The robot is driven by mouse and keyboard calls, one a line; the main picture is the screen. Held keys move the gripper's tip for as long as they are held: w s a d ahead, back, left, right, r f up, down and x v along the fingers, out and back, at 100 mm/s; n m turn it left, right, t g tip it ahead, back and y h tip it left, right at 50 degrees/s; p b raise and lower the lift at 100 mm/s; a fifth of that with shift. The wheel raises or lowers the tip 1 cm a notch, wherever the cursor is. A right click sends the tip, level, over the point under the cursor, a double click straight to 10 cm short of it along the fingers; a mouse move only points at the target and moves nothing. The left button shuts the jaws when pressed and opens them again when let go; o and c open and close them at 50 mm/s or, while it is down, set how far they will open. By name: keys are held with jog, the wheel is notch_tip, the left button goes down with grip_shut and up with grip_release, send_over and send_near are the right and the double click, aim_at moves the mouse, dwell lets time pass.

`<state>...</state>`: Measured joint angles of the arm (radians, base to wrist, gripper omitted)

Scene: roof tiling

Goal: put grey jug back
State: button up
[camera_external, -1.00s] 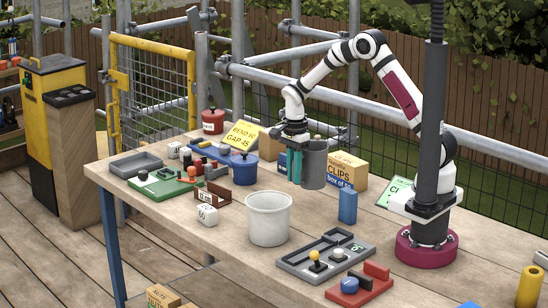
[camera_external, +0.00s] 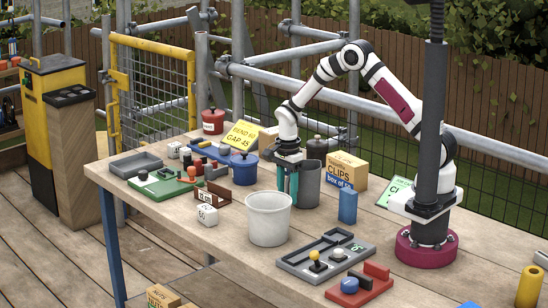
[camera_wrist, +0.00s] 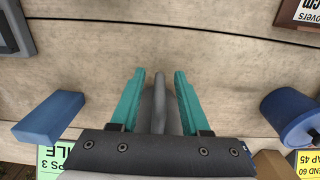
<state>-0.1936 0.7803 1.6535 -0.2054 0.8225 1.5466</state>
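The grey jug (camera_external: 309,186) stands upright on the table, between the white bucket and the clips box. My gripper (camera_external: 291,182) points down at the jug's left side, with its teal fingers low beside the jug. In the wrist view my gripper (camera_wrist: 159,96) is open, with a gap on each side of a narrow grey part, which looks like the handle of the jug (camera_wrist: 158,103). Most of the jug is hidden there behind the gripper's body.
A white bucket (camera_external: 268,220) stands close in front. A blue block (camera_external: 347,206), the clips box (camera_external: 347,171) and a dark lidded pot (camera_external: 317,145) stand near the jug. A blue pot (camera_external: 243,170) is to the left. A grey tray (camera_external: 326,256) lies in front.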

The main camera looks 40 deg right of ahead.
notch_tip(320, 180, up, 12)
jog(key=shift+s+d+r, duration=0.1)
jog(key=shift+s+r, duration=0.05)
jog(key=shift+r, duration=0.2)
jog(key=s+d+r+n, duration=0.1)
jog(key=s+n, duration=0.3)
jog(key=s, duration=0.6)
jog(key=s+d+r+n+y, duration=0.1)
jog(key=s+n, duration=0.3)
jog(key=s, duration=0.6)
jog(key=s+d+r+n, duration=0.3)
jog(key=s+n, duration=0.1)
jog(key=s, duration=0.5)
jog(key=shift+s+r+y, duration=0.35)
jog(key=shift+s+y, duration=0.05)
